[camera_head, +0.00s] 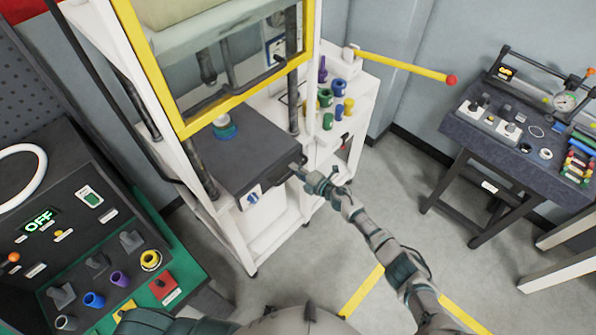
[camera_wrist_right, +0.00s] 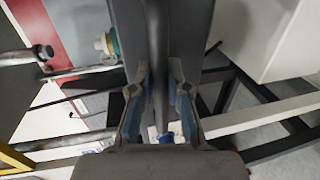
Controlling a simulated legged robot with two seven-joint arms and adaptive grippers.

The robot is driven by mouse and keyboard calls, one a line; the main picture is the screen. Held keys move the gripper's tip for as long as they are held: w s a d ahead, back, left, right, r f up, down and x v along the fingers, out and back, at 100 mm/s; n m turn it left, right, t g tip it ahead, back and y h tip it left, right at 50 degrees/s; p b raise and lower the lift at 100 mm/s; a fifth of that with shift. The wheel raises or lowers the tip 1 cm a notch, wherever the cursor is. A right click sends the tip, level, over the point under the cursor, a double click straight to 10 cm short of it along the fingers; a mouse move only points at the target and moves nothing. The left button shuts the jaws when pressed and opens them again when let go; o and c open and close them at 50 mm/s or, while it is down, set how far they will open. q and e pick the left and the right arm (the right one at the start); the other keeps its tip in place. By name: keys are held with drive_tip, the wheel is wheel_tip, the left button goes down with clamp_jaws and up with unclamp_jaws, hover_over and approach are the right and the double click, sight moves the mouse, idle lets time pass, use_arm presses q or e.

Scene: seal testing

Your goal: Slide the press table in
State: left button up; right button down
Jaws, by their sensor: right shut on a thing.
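The press table (camera_head: 240,165) is a dark grey slab low in the white press frame (camera_head: 221,232). It extends out at the front, beyond the yellow-edged guard. A teal and blue round part with a pale top (camera_head: 225,128) sits near its back; it also shows in the right wrist view (camera_wrist_right: 108,43). My right gripper (camera_head: 301,174) is at the table's front right edge. In the right wrist view its fingers (camera_wrist_right: 159,80) are closed on both sides of a dark bar, the table's handle (camera_wrist_right: 158,40). My left gripper is not in view.
The yellow-framed guard (camera_head: 245,92) is above the table. A yellow lever with a red knob (camera_head: 405,66) juts out behind it. Coloured fittings (camera_head: 338,100) stand on the white side shelf. A control console (camera_head: 75,240) is at left, a dark bench (camera_head: 530,150) at right.

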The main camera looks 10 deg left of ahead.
drive_tip(key=c, duration=1.2)
unclamp_jaws()
drive_tip(key=shift+a+f, duration=0.25)
drive_tip(key=shift+c, duration=0.2)
drive_tip(key=shift+o, duration=0.5)
drive_tip(key=shift+w+a+f, duration=0.15)
drive_tip(key=shift+w+a, duration=0.1)
drive_tip(key=shift+w, duration=0.1)
drive_tip(key=shift+s+d+r, duration=0.3)
drive_tip(key=shift+d, duration=0.2)
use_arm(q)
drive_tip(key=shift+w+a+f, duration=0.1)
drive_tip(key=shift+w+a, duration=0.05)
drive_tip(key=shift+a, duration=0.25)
use_arm(e)
drive_tip(key=v, duration=1)
drive_tip(key=shift+s+d, duration=0.2)
drive_tip(key=shift+d, duration=0.1)
drive_tip(key=shift+f, duration=0.15)
drive_tip(key=shift+a, duration=0.15)
